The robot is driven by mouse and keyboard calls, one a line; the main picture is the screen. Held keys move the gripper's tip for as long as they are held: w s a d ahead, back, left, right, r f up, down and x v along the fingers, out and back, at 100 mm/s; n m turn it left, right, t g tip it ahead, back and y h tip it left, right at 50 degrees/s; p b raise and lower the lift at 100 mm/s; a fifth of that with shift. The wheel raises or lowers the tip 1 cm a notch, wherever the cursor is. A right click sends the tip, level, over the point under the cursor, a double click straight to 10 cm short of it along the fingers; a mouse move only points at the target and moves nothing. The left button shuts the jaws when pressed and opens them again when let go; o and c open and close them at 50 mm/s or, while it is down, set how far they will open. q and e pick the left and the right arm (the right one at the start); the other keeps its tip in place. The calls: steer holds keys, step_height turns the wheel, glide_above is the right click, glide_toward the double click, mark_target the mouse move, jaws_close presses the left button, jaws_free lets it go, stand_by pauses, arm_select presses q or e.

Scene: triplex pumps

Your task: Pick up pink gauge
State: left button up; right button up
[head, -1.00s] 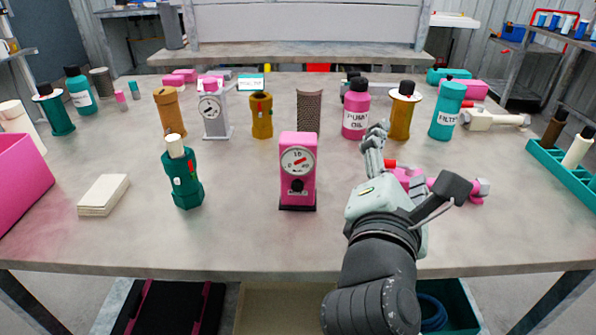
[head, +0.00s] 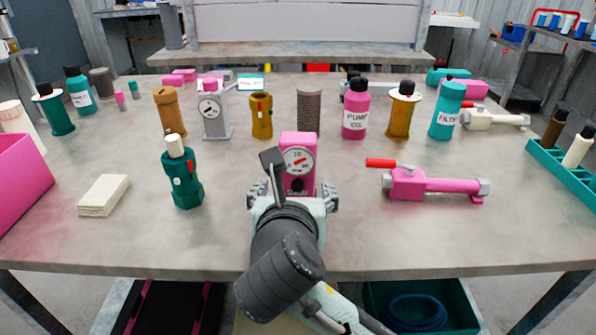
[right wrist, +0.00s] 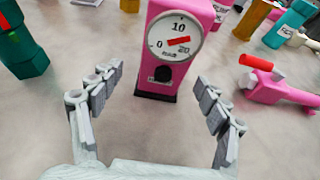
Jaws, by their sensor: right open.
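The pink gauge (head: 298,160) stands upright near the middle of the table, with a round white dial and a red needle. In the right wrist view the gauge (right wrist: 172,50) stands straight ahead, with its dark base on the table. My right gripper (head: 294,196) is in front of the gauge and hides its lower part in the head view. In the right wrist view the right gripper's fingers (right wrist: 157,92) are spread wide and empty, one to each side of the gauge's front, apart from it. My left gripper is not in view.
A green bottle-shaped part (head: 184,178) stands left of the gauge. A pink valve tool with a red handle (head: 432,186) lies to the right. A grey gauge (head: 212,112), a pink oil bottle (head: 356,110) and several cylinders stand behind. The table's front is clear.

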mark_target(298, 134)
steer(key=shift+d+x, duration=0.2)
steer(key=shift+x, duration=2.55)
steer(key=shift+s, duration=0.1)
steer(key=c, duration=1.4)
steer(key=shift+r, duration=0.1)
step_height(298, 134, up, 10)
steer(key=shift+f, duration=0.1)
steer(key=shift+f, duration=0.3)
steer(key=shift+f+b, duration=1.25)
steer(key=shift+f, duration=3.45)
